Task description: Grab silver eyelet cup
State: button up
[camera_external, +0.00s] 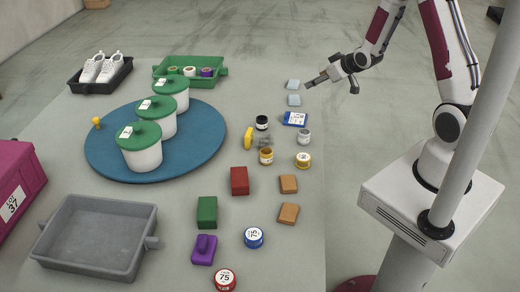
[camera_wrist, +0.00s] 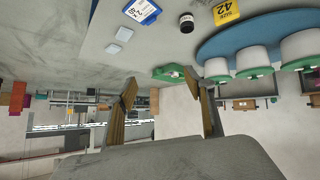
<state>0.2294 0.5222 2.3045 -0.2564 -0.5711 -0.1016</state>
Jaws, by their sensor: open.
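A small silver-grey cup (camera_external: 304,137) stands on the right part of the table, below the blue-and-white card; it looks like the eyelet cup, but its contents are too small to tell. I cannot make it out in the wrist view. My gripper (camera_external: 311,82) is open and empty above the table's right side, near the two pale blue blocks and above the cup in the external picture. In the wrist view its two fingers (camera_wrist: 166,90) are spread wide with nothing between them.
Pale blue blocks (camera_external: 293,85) lie behind. A blue round board (camera_external: 105,150) bears green-lidded pots.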

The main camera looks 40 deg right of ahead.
jog(key=t+y, duration=0.1)
send_over(308, 134)
jog(key=d, duration=0.2)
notch_tip(308, 134, down, 11)
jog(key=s+f, duration=0.1)
jog(key=f, duration=0.2)
jog(key=s+f+t, duration=0.1)
jog(key=s+f, duration=0.1)
jog(key=f, duration=0.2)
jog(key=s+f+t, duration=0.1)
jog(key=f, duration=0.2)
jog(key=shift+s+a+f+m+y, duration=0.15)
jog(key=shift+a+m+y, duration=0.15)
jog(key=shift+y, duration=0.1)
jog(key=shift+s+f, duration=0.4)
jog(key=shift+f, duration=0.1)
jog(key=shift+w+a+t, duration=0.1)
jog(key=shift+w+t, duration=0.05)
jog(key=shift+t, duration=0.15)
jog(key=shift+x, duration=1.15)
jog(key=shift+w+f, duration=0.1)
jog(key=shift+w+a+f, duration=0.3)
jog(key=shift+w, duration=0.3)
jog(key=shift+w+a+f, duration=0.25)
jog(key=shift+w+f, duration=0.05)
jog(key=shift+w, duration=0.35)
jog(key=shift+x, duration=1.1)
